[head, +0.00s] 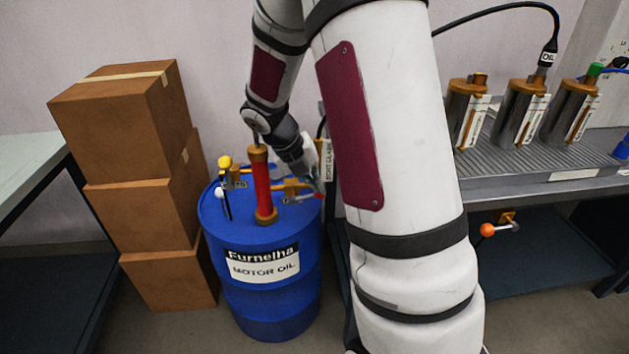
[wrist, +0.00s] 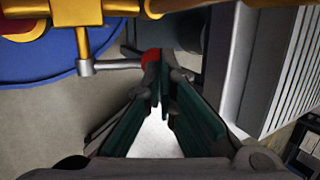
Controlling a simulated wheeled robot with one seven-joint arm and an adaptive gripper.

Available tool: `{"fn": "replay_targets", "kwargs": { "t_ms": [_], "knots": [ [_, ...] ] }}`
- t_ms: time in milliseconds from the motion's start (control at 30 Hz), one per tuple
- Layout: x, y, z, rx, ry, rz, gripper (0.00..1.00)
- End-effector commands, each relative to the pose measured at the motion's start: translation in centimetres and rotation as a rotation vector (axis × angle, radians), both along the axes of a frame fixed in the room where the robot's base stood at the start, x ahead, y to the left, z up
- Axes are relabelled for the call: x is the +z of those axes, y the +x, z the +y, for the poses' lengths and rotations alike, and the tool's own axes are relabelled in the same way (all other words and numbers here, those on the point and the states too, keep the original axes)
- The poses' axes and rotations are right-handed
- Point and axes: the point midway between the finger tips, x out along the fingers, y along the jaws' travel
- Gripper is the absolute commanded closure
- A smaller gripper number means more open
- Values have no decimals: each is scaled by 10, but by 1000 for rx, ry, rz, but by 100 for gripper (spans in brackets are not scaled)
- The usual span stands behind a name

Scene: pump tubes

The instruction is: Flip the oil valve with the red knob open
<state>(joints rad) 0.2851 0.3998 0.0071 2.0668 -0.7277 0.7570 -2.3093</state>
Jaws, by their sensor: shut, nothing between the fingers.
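The red knob (wrist: 151,56) shows at the end of a silver lever (wrist: 110,65) in the wrist view. The lever joins a brass valve stem (wrist: 83,42) and points right, away from the blue oil barrel (head: 262,290). My gripper (wrist: 162,78) is shut with nothing between its fingers. Its left fingertip overlaps the red knob and partly hides it; I cannot tell whether they touch. In the head view my gripper (head: 317,180) is at the barrel's right rim, beside the brass valve pipe (head: 290,188), and my arm hides part of that area.
A red pump tube (head: 262,185) and a yellow-knobbed valve (head: 226,162) stand on the barrel top. Stacked cardboard boxes (head: 125,120) are to the left. A metal bench (head: 545,170) with canisters is to the right, with an orange-knobbed valve (head: 488,230) below its edge.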

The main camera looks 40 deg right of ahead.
Motion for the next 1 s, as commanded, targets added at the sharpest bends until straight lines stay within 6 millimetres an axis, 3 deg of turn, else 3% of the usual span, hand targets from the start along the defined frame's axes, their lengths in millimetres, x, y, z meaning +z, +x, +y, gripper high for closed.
{"fn": "replay_targets", "kwargs": {
  "t_ms": [467,1000],
  "knots": [
    [-13,-7,-9,1,1,1,100],
    [-8,-7,-9,0,1,0,100]
  ]
}}
